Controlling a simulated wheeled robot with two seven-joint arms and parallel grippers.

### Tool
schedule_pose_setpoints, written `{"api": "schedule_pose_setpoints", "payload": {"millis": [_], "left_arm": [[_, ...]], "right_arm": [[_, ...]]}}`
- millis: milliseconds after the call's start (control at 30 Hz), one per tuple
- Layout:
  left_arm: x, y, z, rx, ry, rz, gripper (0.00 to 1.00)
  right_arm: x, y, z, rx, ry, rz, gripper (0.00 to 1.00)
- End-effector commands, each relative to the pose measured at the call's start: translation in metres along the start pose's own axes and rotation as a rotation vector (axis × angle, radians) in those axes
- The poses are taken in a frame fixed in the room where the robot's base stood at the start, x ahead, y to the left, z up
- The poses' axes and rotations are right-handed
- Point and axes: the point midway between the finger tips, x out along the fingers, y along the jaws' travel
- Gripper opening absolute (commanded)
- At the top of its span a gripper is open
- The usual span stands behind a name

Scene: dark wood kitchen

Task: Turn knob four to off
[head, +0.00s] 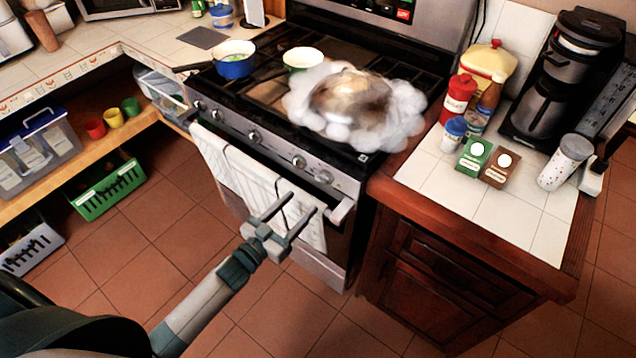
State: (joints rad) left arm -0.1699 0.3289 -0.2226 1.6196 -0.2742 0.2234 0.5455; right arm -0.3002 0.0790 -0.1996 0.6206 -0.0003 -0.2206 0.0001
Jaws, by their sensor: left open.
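The stove has several round silver knobs in a row on its front panel. The rightmost knob (325,177) and the one just left of it (299,162) sit near each other; another knob (253,136) is further left. No numbers are readable, so I cannot tell which is knob four or how it is turned. White smoke (395,108) surrounds a pan (348,95) on the front right of the stove. My left gripper (302,203) is open and empty, in front of the oven door, below the right-hand knobs in the picture. My right gripper is not in view.
Towels (238,172) hang from the oven handle (341,211) below the knobs. A blue pot (235,62) and a pale green pan (303,59) stand on the stove. The right counter (440,185) holds boxes, bottles and a coffee maker (570,75).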

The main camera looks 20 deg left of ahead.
Motion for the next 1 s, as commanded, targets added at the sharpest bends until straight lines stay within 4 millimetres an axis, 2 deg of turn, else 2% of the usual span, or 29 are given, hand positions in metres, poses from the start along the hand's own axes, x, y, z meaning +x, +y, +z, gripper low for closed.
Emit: {"api": "schedule_pose_setpoints", "payload": {"millis": [200, 500, 700, 1000], "left_arm": [[0.041, 0.0, -0.004, 0.0, 0.002, 0.001, 0.54], [0.082, 0.0, -0.001, 0.0, 0.0, 0.0, 0.54], [0.093, 0.0, 0.0, 0.0, 0.0, 0.001, 0.54], [0.094, 0.0, 0.0, 0.001, 0.0, 0.001, 0.54]], "right_arm": [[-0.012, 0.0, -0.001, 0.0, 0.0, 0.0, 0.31], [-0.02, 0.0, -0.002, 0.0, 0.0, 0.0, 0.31], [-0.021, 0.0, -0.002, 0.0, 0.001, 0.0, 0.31], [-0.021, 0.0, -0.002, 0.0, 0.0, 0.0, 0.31]]}}
